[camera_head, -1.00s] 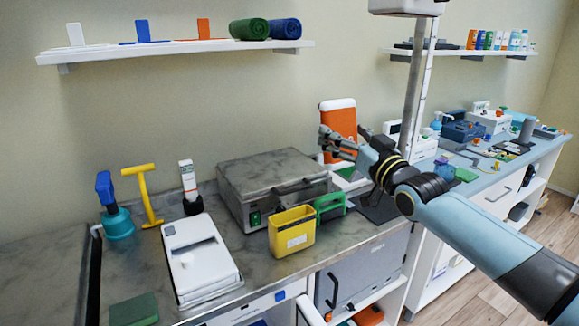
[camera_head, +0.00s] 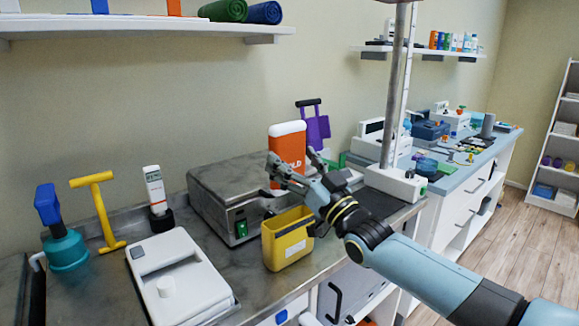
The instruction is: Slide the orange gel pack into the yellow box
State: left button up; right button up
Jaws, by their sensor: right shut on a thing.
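The orange gel pack (camera_head: 287,148), with a white top and white lettering, is upright and held in the air by my right gripper (camera_head: 292,172). The gripper is shut on its lower part and hides some of it. My forearm passes just right of the box. My left gripper is not in view.
A grey steel appliance (camera_head: 220,198) stands directly behind and left of the box. A white device (camera_head: 178,280) lies to the left on the counter (camera_head: 262,292). A white stand base (camera_head: 395,184) with a tall pole and a purple item (camera_head: 316,130) are behind my gripper.

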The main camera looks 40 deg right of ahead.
jog(key=shift+s+f+b, duration=0.15)
jog(key=shift+f+b, duration=0.1)
jog(key=shift+b, duration=0.05)
jog(key=shift+f+b, duration=2.15)
jog(key=shift+f, duration=0.3)
jog(key=shift+f+b, duration=1.6)
jog(key=shift+f, duration=0.55)
dwell(0.4)
jog(key=o, duration=1.3)
jog(key=shift+r, duration=0.1)
